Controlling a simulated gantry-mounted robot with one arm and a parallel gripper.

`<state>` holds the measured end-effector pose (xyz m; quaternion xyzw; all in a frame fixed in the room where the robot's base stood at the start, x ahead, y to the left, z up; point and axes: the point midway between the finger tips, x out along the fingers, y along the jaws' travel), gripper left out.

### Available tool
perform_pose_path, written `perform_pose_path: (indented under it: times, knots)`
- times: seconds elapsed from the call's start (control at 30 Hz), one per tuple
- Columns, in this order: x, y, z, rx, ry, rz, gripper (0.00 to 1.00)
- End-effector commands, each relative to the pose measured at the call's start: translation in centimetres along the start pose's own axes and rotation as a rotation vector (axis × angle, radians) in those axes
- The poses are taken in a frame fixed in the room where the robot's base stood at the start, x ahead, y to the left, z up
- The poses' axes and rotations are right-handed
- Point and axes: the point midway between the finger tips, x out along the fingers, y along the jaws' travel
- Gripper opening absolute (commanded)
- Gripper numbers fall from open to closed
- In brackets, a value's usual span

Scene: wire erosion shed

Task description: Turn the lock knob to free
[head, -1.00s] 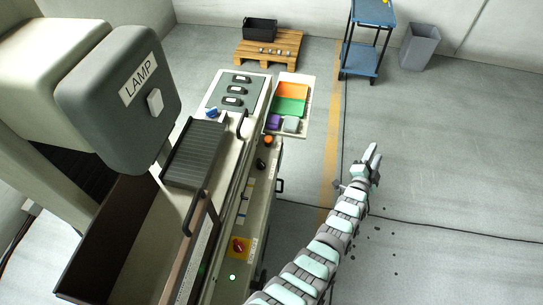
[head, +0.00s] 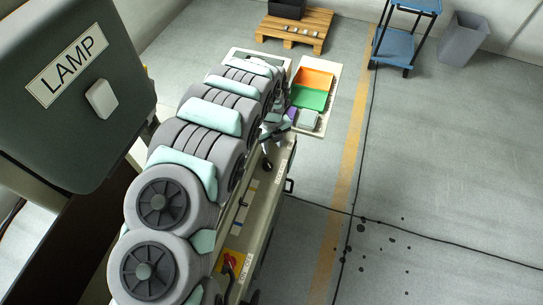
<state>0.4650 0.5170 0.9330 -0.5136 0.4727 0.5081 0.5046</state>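My arm reaches across the machine, and my gripper (head: 277,128) is at its far end, over the machine's narrow front ledge (head: 257,205). The gripper is small and partly covered by my own arm, so I cannot tell whether its fingers are open or shut. A black knob (head: 267,165) stands on the ledge just below the gripper in the picture. A red rotary knob on a yellow plate (head: 232,260) sits nearer on the same front, partly hidden by my arm. The labels are too small to read, so I cannot tell which is the lock knob.
A grey lamp housing (head: 75,90) marked LAMP fills the upper left. A board with orange and green trays (head: 310,98) lies beyond the gripper. A pallet (head: 295,30), a blue trolley (head: 394,45) and a grey bin (head: 463,40) stand behind.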

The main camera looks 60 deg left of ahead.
Motion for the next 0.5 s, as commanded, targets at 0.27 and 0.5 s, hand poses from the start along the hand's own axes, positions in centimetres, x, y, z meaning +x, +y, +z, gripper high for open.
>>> perform_pose_path:
  times: [0.27, 0.5]
  knots:
    - [0.9, 2.2, -0.3, 0.023, 0.029, 0.041, 0.38]
    - [4.6, 2.2, -0.4, 0.022, 0.027, 0.037, 0.38]
